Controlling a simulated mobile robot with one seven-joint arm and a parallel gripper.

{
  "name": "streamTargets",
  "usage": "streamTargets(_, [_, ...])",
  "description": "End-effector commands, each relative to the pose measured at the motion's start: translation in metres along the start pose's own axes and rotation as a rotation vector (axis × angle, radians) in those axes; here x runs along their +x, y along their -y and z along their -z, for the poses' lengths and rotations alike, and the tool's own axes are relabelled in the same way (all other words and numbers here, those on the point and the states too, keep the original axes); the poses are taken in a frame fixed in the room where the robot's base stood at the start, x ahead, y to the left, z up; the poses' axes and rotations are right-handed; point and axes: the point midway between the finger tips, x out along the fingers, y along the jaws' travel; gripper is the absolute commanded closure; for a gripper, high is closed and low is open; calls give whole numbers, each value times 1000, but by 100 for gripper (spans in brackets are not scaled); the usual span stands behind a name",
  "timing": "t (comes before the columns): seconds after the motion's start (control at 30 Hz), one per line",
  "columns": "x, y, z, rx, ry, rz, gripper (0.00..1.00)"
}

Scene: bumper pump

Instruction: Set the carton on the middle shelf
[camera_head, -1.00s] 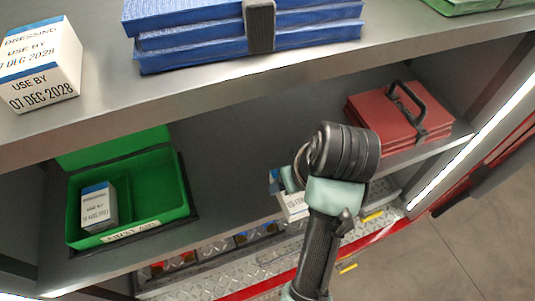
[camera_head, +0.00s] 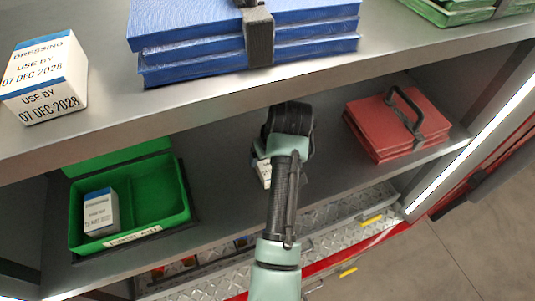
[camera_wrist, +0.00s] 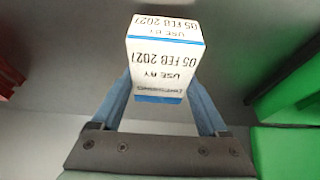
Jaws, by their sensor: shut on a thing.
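The carton (camera_wrist: 165,60) is a white box with a blue band, marked "USE BY 05 FEB 2027". My gripper (camera_wrist: 163,88) is shut on it, with one finger on each side. In the head view only a small white part of the carton (camera_head: 263,173) shows beside my gripper (camera_head: 260,160); my arm hides the rest. The middle shelf (camera_head: 222,160) is a grey board below the upper shelf. The carton is over it, between the green box and the red cases. I cannot tell whether the carton touches the shelf.
An open green first-aid box (camera_head: 150,195) holding another carton (camera_head: 101,212) stands left on the middle shelf. Red cases (camera_head: 400,125) lie at its right. The upper shelf (camera_head: 110,115) bears blue cases (camera_head: 200,45) and a dressing carton (camera_head: 45,78). Grey shelf surface is free between.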

Motion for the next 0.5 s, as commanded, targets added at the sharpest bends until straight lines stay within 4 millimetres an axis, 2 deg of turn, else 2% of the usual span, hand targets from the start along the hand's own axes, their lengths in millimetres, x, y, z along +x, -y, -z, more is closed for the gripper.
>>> streamTargets(0.2, [15, 0, -3, 1, 0, 1, 81])
streamTargets(0.5, [18, 0, -4, 1, -1, 0, 81])
